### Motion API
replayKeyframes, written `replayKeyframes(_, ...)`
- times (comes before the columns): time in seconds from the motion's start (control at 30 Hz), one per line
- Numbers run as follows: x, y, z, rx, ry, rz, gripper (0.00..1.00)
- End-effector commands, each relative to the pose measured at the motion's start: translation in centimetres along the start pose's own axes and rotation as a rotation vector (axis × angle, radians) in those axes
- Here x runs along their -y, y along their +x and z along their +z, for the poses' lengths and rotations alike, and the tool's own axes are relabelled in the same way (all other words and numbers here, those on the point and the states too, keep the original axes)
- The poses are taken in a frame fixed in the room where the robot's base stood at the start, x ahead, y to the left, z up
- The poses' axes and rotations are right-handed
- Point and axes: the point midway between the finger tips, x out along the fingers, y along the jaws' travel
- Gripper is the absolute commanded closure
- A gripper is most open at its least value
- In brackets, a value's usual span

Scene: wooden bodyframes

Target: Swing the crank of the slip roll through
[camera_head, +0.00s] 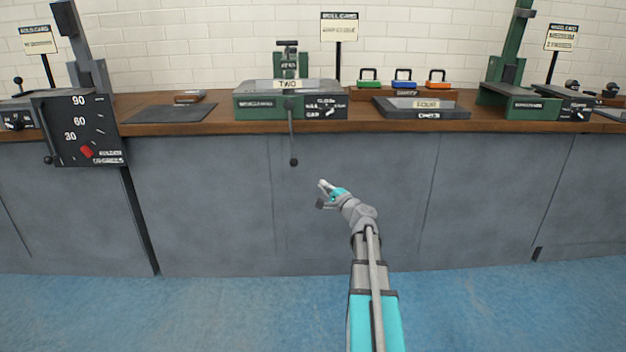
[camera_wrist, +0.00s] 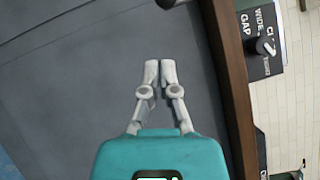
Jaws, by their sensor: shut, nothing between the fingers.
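The slip roll (camera_head: 270,107) is a green and dark machine with a "TWO" plate, standing on the bench at centre in the head view. Its crank (camera_head: 291,130) hangs nearly straight down over the bench front and ends in a dark knob (camera_head: 293,161). My gripper (camera_head: 321,194) is shut and empty, below and to the right of the knob, apart from it. In the wrist view my gripper (camera_wrist: 160,72) has its fingertips together, before the grey cabinet front. A dark rounded end at that view's top edge may be the crank knob; I cannot tell.
The wooden bench top (camera_head: 225,123) overhangs grey cabinets (camera_head: 200,200). Left stands a degree-dial machine (camera_head: 80,130). Right of the slip roll are a grey block (camera_head: 420,107) and coloured padlock-like blocks (camera_head: 403,84). A gap dial (camera_wrist: 264,46) shows in the wrist view. The floor is clear.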

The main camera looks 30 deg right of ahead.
Motion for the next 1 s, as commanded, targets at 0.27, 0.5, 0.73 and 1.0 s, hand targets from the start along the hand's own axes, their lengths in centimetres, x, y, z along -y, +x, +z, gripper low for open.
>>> replayKeyframes(0.27,0.1,2.8,-0.1,0.001,0.001,0.0,1.0)
replayKeyframes(0.5,0.1,6.5,-0.2,0.001,0.001,-0.001,1.0)
replayKeyframes(0.73,0.1,10.0,-0.1,0.001,0.0,0.0,1.0)
replayKeyframes(1.0,0.1,11.8,2.2,0.001,0.001,0.0,1.0)
